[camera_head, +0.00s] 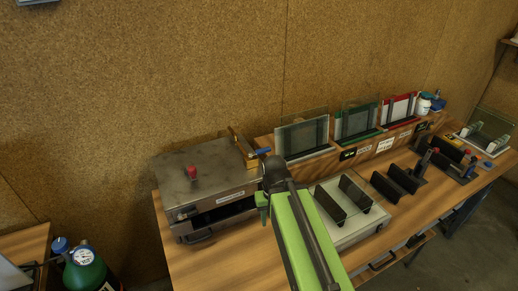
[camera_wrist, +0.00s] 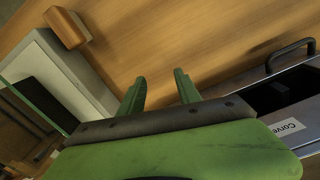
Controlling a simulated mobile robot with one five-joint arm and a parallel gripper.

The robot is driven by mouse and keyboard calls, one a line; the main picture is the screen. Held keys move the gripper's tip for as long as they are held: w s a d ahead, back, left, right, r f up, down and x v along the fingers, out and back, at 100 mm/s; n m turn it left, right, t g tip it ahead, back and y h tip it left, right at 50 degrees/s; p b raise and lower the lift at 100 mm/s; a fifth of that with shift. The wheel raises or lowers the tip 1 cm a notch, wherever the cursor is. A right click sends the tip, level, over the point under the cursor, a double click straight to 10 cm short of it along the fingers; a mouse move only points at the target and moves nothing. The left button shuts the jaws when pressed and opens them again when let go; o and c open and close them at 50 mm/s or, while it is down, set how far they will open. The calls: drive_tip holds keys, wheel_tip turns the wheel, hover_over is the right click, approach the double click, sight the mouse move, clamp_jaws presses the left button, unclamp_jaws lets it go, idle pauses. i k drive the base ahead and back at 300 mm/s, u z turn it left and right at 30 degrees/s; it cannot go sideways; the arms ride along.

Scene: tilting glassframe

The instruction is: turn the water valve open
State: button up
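A brass fitting (camera_head: 243,147) with a short blue handle (camera_head: 262,151) stands at the back right corner of the metal box in the head view; it looks like the water valve. The handle points to the right. The valve does not show in the wrist view. My gripper (camera_wrist: 160,75) is open and empty, with two green fingers spread above bare wooden tabletop. In the head view my green arm reaches in from the bottom. My gripper is mostly hidden there.
The metal box (camera_head: 200,173) has a red knob on top and a handle in front. A pale box with black holders (camera_head: 357,228) stands right of my arm. Framed glass panels (camera_head: 302,136) line the back. Bare tabletop (camera_head: 230,265) lies in front of the metal box.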

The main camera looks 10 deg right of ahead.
sight(257, 152)
drive_tip(key=u, duration=4.6)
drive_tip(key=i, duration=0.1)
drive_tip(key=z, duration=2.9)
drive_tip(key=k, duration=1.35)
drive_tip(key=u, duration=0.4)
drive_tip(key=i, duration=1)
drive_tip(key=u, duration=0.05)
